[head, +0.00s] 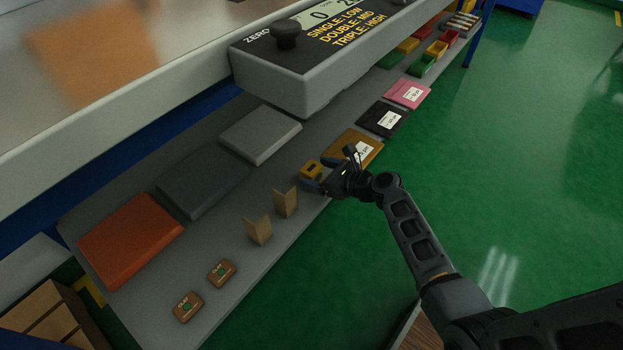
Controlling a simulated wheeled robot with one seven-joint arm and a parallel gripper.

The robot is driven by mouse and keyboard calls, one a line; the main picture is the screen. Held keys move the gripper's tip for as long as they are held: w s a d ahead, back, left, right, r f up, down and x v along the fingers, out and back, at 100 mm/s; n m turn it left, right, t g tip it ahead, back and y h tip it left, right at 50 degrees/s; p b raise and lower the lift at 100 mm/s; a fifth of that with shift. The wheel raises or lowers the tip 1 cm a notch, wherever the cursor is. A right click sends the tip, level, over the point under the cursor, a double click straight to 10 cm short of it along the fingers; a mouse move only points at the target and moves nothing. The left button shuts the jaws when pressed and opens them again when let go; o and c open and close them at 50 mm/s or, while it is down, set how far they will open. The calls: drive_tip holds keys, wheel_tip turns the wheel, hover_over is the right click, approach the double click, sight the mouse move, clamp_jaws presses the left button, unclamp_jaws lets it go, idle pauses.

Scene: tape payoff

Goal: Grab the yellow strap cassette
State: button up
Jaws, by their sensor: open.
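The yellow strap cassette (312,169) is a small yellow block with a dark slot. It lies on the grey lower shelf, left of a mustard-yellow labelled packet. My gripper (320,175) is open right at the cassette, with one dark finger at its upper right and another at its lower side. The fingers hide part of the cassette. I cannot tell from this view whether they touch it.
Two upright tan cards (272,216) stand close on the left of the cassette. The mustard packet (355,148) lies close on the right. A grey scale box (310,60) overhangs the shelf (245,255). Open green floor (520,150) lies to the right.

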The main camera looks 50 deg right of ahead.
drive_tip(key=b+x, duration=0.1)
drive_tip(key=x, duration=0.2)
drive_tip(key=shift+s+f, duration=0.1)
drive_tip(key=shift+f, duration=0.05)
drive_tip(key=c, duration=1.2)
